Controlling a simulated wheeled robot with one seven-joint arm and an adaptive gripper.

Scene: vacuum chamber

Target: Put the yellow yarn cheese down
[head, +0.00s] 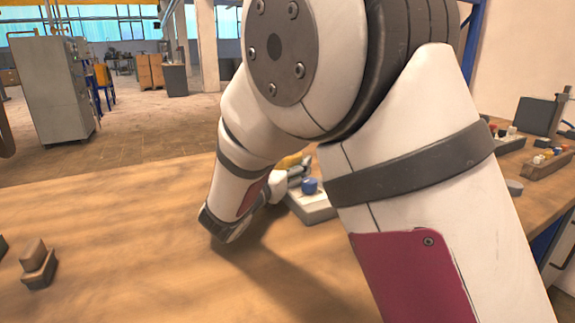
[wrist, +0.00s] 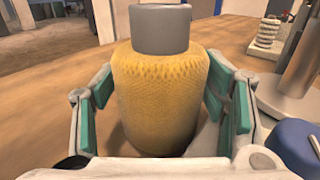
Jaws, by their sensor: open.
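The yellow yarn cheese (wrist: 160,98) is a wide yellow textured cylinder with a grey core on top. It fills the middle of the wrist view and looks upright. My gripper (wrist: 163,90) is open, with one green-padded finger on each side of the cheese. A narrow gap shows on the left; on the right I cannot tell whether the pad touches. The lower end of the cheese is hidden by my gripper, so its contact with the surface below does not show. In the head view my arm hides most of it, and only a small yellow patch (head: 291,160) shows.
The wooden table (head: 110,225) is mostly clear at the left. A grey box with a blue knob (head: 310,186) stands close to my gripper; the blue knob (wrist: 298,145) is at lower right in the wrist view. A small brown block (head: 36,265) lies at front left.

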